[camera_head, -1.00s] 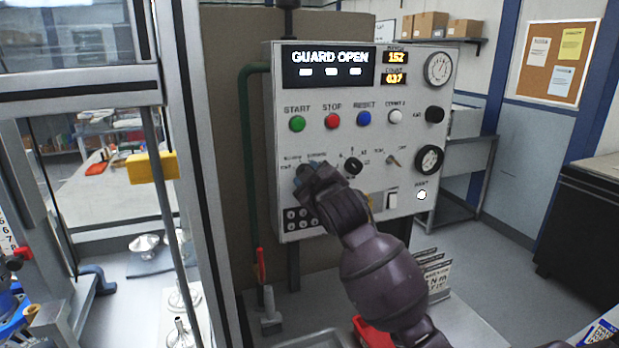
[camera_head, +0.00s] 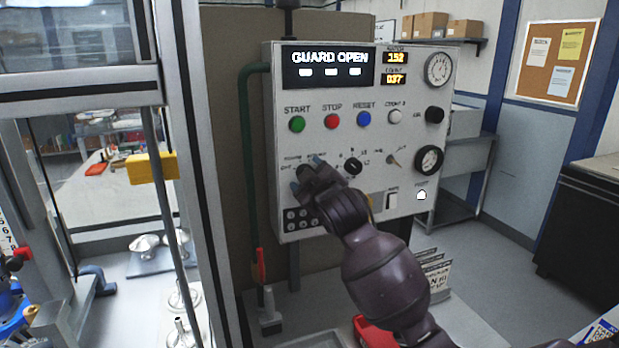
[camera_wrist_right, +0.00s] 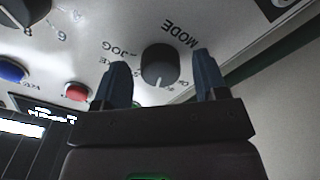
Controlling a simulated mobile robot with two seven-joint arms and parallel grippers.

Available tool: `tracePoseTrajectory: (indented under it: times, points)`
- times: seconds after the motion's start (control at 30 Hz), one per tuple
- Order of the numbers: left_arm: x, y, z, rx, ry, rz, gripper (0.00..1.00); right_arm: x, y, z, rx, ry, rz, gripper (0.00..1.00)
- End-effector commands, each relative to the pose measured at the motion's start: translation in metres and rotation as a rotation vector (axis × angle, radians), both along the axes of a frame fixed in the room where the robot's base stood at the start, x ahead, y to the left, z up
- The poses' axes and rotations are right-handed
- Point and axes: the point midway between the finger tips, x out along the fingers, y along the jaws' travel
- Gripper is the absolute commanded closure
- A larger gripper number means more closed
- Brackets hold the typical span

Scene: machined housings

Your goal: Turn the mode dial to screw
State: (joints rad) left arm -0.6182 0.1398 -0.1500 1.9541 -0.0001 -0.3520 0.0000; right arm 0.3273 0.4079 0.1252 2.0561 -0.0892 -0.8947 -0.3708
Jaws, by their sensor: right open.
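The mode dial (camera_wrist_right: 159,66) is a dark round knob on the light grey control panel (camera_head: 350,225). The word MODE and a JOG label show beside it in the wrist view. My right gripper (camera_wrist_right: 160,68) is open, with its two blue-grey fingers on either side of the dial in that view and no clear contact. In the head view my right gripper (camera_head: 307,174) is at the panel's lower left and partly hides the dial. The dial's pointer setting is too small to read surely. My left gripper is not in view.
Another black knob (camera_head: 353,166) sits close to the right of my gripper. Start (camera_head: 297,124), stop (camera_head: 332,121) and reset (camera_head: 364,118) buttons are above. The display (camera_head: 328,67) reads GUARD OPEN. A green pipe (camera_head: 249,170) runs along the panel's left side.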

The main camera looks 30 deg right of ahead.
Motion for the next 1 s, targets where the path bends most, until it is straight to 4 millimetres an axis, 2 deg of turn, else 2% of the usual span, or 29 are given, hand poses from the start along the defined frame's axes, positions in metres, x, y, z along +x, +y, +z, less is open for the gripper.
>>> tracePoseTrajectory:
  times: [0.23,0.7,0.83,1.0]
  points:
    - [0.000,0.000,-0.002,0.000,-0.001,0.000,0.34,-0.011,0.003,-0.001,0.000,0.000,0.000,0.34]
    - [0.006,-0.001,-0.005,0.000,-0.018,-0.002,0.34,-0.086,0.021,-0.001,0.000,0.000,0.000,0.34]
    - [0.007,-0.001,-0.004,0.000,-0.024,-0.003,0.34,-0.098,0.024,-0.001,0.000,0.000,0.000,0.34]
    - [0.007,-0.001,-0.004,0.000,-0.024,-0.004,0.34,-0.105,0.025,0.000,0.000,0.000,0.000,0.34]
